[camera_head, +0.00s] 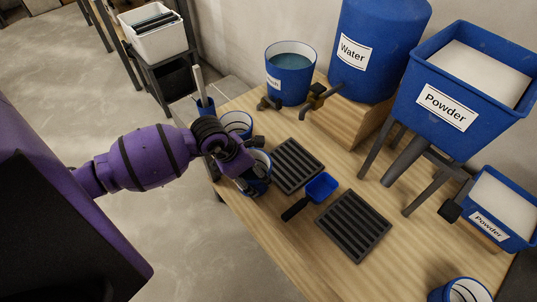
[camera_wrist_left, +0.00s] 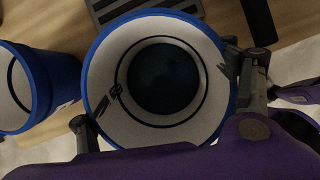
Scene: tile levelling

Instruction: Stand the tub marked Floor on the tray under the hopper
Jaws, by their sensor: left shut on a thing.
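My left gripper (camera_head: 247,180) is shut on a blue tub (camera_head: 262,160) with a white inside, near the table's left edge. In the left wrist view this tub (camera_wrist_left: 218,65) sits between the fingers, with dark rings inside and a dark round bottom. Its marking does not show, so I cannot tell whether it reads Floor. The hopper (camera_head: 462,95), labelled Powder, stands on legs at the right with a grey spout (camera_head: 404,161). A dark slatted tray (camera_head: 353,225) lies in front of the spout, bare. My right gripper is not in view.
Another blue tub (camera_head: 237,121) stands just behind the held one. A second slatted tray (camera_head: 297,165) and a blue scoop (camera_head: 321,187) lie between. A Water tank (camera_head: 380,45), a blue bucket (camera_head: 290,85), a Powder box (camera_head: 500,205) and a tub (camera_head: 462,291) stand around.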

